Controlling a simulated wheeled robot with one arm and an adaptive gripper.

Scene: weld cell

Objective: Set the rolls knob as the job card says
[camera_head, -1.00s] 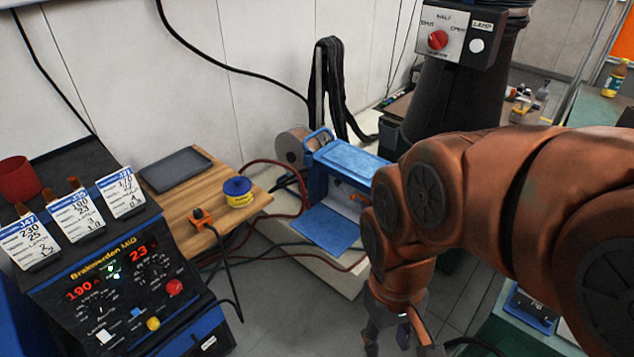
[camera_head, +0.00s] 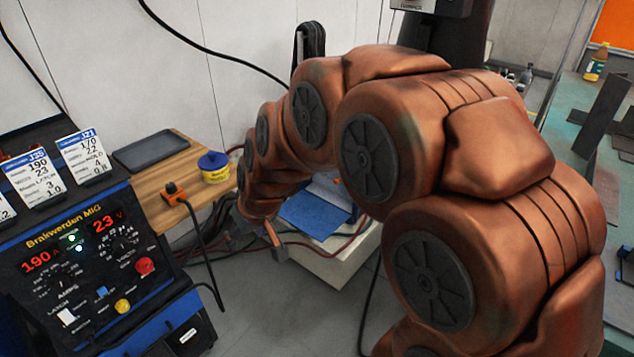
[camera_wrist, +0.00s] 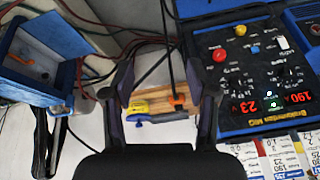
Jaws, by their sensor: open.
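The blue wire feeder (camera_head: 318,205) stands on a pale block, mostly hidden behind my arm. In the wrist view its open blue box (camera_wrist: 40,55) is at upper left, with an orange lever (camera_wrist: 18,58) inside. I cannot make out the rolls knob clearly. The welder displays show 190 and 23. My gripper (camera_head: 255,243) is open and empty, in front of the feeder at its left.
Dark and red hoses run between welder and feeder. Floor (camera_head: 270,310) between them is clear. A green bench (camera_head: 590,120) is at right.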

